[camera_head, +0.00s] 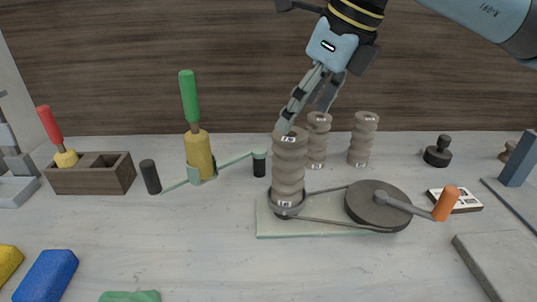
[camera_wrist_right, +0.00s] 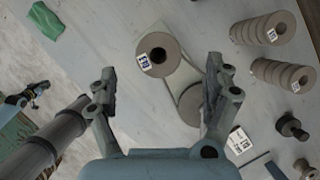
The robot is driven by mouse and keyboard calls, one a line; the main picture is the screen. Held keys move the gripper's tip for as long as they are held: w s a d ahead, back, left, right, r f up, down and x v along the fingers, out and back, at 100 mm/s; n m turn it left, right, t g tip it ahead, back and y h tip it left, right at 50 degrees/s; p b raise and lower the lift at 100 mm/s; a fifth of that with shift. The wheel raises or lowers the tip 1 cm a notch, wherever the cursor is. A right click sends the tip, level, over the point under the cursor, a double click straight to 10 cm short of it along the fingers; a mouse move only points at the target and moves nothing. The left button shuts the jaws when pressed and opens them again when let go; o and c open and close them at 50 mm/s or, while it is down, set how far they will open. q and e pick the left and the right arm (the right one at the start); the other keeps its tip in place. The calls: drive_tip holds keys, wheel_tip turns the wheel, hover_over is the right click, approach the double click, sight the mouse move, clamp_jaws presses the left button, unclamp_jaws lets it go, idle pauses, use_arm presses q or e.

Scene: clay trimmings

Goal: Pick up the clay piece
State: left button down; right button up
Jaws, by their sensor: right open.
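A ridged grey-brown clay column (camera_head: 290,165) stands upright on a small wheel at the left end of a pale green base (camera_head: 325,230). In the right wrist view its round top with a hole and a label (camera_wrist_right: 158,55) lies between my fingertips. Two similar ridged columns, the nearer (camera_head: 317,142) and the one to its right (camera_head: 363,138), stand behind it. I cannot tell which one the task means. My right gripper (camera_head: 304,114) is open and empty, pointing down close above the front column. Contact with it cannot be made out.
A crank wheel (camera_head: 378,203) with an orange handle (camera_head: 447,202) sits right of the column, joined by a belt. A yellow holder with a green-handled tool (camera_head: 189,97) and a wooden box (camera_head: 95,174) stand left. A green lump (camera_head: 130,296) lies in front. The front middle is mostly clear.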

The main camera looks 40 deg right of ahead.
sight(291, 133)
drive_tip(key=x, duration=0.4)
drive_tip(key=shift+a+f+b, duration=0.1)
drive_tip(key=shift+b, duration=0.25)
drive_tip(key=shift+w+f, duration=0.15)
drive_tip(key=shift+f, duration=0.15)
drive_tip(key=shift+x, duration=0.85)
drive_tip(key=x, duration=0.3)
drive_tip(key=shift+a+f, duration=0.1)
drive_tip(key=shift+f, duration=0.25)
use_arm(q)
drive_tip(key=shift+s+f, duration=0.3)
drive_tip(key=shift+s, duration=0.65)
use_arm(e)
drive_tip(key=shift+w, duration=0.1)
clamp_jaws()
